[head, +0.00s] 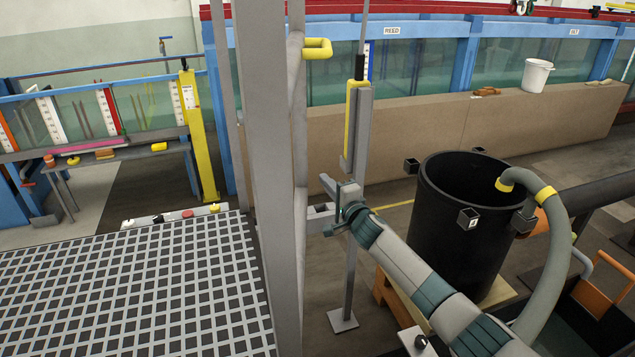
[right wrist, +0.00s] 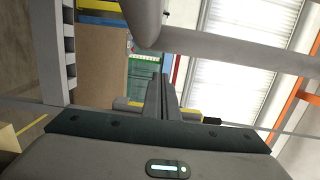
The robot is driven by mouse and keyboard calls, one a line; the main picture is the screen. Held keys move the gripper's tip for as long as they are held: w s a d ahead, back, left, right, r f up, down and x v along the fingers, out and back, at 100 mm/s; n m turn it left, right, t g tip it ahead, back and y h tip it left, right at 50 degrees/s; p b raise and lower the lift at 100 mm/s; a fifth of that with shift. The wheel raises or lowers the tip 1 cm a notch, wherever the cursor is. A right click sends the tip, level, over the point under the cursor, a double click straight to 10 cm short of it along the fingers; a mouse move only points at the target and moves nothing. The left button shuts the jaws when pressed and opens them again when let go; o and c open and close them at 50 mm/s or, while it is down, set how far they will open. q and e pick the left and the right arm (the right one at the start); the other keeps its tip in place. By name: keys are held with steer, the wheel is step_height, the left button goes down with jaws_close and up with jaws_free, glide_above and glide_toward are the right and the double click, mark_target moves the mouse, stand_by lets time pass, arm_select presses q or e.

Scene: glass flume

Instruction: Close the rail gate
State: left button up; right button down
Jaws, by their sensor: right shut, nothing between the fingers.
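A thick grey upright (head: 265,150) and a rounded grey tube (head: 298,110) beside it stand at the edge of the grating, seen nearly edge-on; they look like part of the rail gate and its frame. A yellow loop handle (head: 318,48) sticks out from the tube. To its right is a slim post with a yellow-edged plate (head: 352,125). My right gripper (head: 336,204) is shut and empty, below that plate and close to the upright; contact is unclear. In the right wrist view its fingers (right wrist: 161,90) are together, below a thick grey bar (right wrist: 145,22). My left gripper is out of view.
A black barrel (head: 440,240) with a grey hose (head: 550,230) stands right of my right arm. The grating floor (head: 140,290) at left is clear. The glass flume (head: 415,70) runs behind, with a white bucket (head: 537,75) at its low wall.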

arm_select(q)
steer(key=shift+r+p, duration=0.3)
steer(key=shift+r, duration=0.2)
arm_select(e)
steer(key=shift+s+a, duration=0.2)
steer(key=shift+a, duration=0.5)
steer(key=shift+s+a, duration=0.15)
steer(key=shift+a, duration=0.5)
steer(key=shift+a, duration=0.1)
